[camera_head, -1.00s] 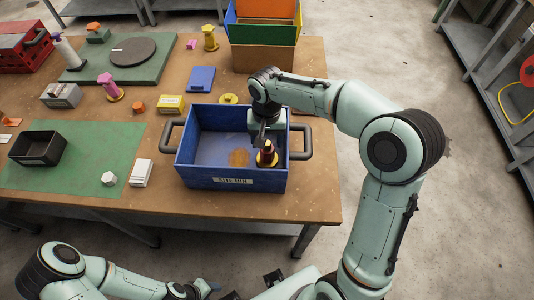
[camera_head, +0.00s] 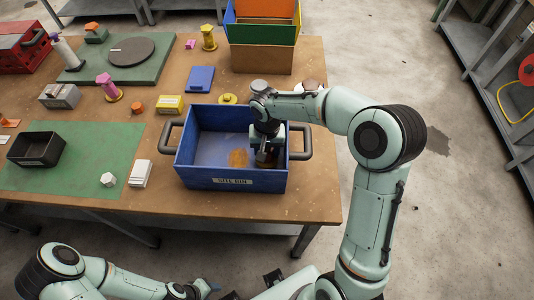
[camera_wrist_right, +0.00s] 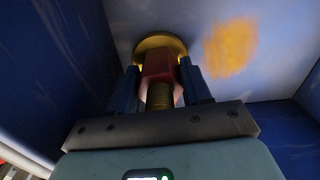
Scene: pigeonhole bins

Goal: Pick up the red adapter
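The red adapter (camera_wrist_right: 159,66) stands inside the blue bin (camera_head: 232,178), near its right end. It has a yellow round flange and a threaded yellow stem. My right gripper (camera_wrist_right: 160,82) reaches down into the bin, with one finger on each side of the adapter's red body. Only narrow gaps show between fingers and body, and the fingers look open around it. In the head view the right gripper (camera_head: 266,160) hides most of the adapter. My left gripper (camera_head: 208,287) is low in the head view, away from the table; its finger state is unclear.
The bin's walls and right handle (camera_head: 303,142) stand close around my right gripper. An orange patch (camera_head: 238,158) marks the bin floor. A yellow box (camera_head: 170,104), a blue block (camera_head: 201,78) and stacked coloured bins (camera_head: 262,60) are behind it.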

